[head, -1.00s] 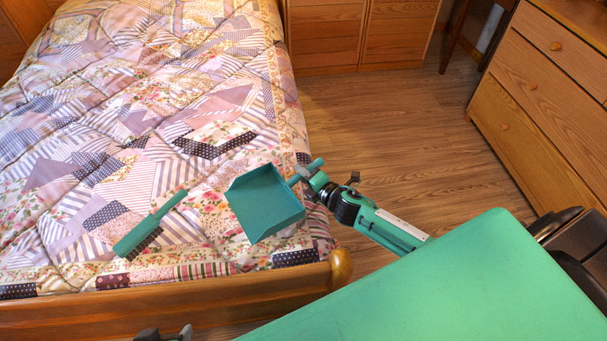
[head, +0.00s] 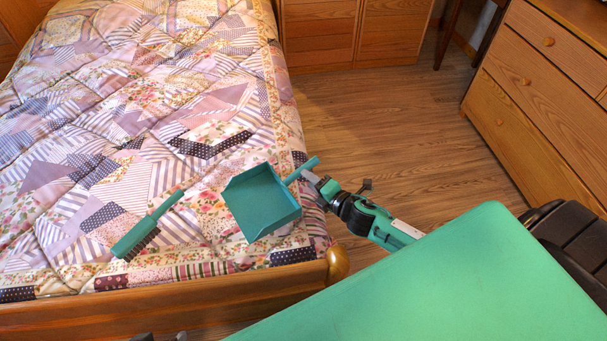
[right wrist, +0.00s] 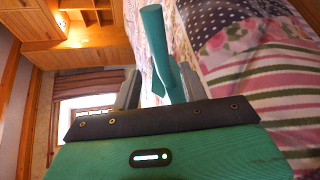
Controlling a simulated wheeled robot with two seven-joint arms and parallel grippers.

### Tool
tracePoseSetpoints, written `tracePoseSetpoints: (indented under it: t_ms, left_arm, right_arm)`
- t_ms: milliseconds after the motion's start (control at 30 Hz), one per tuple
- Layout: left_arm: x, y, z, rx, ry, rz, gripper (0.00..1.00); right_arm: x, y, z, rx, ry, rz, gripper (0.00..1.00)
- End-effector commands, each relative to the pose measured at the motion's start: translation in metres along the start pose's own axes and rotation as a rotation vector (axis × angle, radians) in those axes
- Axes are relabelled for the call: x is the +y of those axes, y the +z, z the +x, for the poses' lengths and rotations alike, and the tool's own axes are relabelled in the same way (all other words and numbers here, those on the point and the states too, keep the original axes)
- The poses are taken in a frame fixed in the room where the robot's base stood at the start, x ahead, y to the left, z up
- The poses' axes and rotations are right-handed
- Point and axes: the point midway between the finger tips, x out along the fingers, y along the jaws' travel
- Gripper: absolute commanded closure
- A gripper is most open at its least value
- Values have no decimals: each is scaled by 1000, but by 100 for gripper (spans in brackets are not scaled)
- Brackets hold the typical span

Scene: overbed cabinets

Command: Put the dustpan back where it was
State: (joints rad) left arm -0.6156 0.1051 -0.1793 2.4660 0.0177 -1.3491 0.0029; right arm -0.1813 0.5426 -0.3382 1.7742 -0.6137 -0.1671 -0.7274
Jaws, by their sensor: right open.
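The teal dustpan (head: 262,203) lies on the patchwork bed near its front right corner, its tray to the left and its handle (head: 304,169) pointing right toward the bed's side. My right gripper (head: 318,184) is open at the handle, reaching in from the lower right. In the right wrist view the handle (right wrist: 155,40) stands out ahead between the open fingers (right wrist: 160,88); whether they touch it cannot be told. My left gripper (head: 160,338) shows only as dark tips at the bottom edge, its jaws cut off.
A teal brush (head: 147,226) with dark bristles lies on the bed left of the dustpan. The wooden bed frame (head: 180,305) has a rounded corner post (head: 337,262). A wooden dresser (head: 540,100) stands at the right. The floor (head: 400,130) between is clear.

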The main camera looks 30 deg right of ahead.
Motion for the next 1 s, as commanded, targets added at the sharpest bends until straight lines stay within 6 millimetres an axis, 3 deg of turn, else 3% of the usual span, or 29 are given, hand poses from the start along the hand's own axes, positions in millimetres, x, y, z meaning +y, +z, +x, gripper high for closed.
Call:
tracePoseSetpoints:
  t_ms: [200,400,1000]
  left_arm:
    - [-3,2,-7,-28,-8,-5,42]
    - [-6,4,-8,-45,-16,-9,42]
    - [-6,6,-7,-53,-15,-9,42]
  right_arm:
    - [0,0,-35,1,-1,0,56]
    - [0,0,-54,0,0,1,56]
    - [0,0,-61,0,1,-1,56]
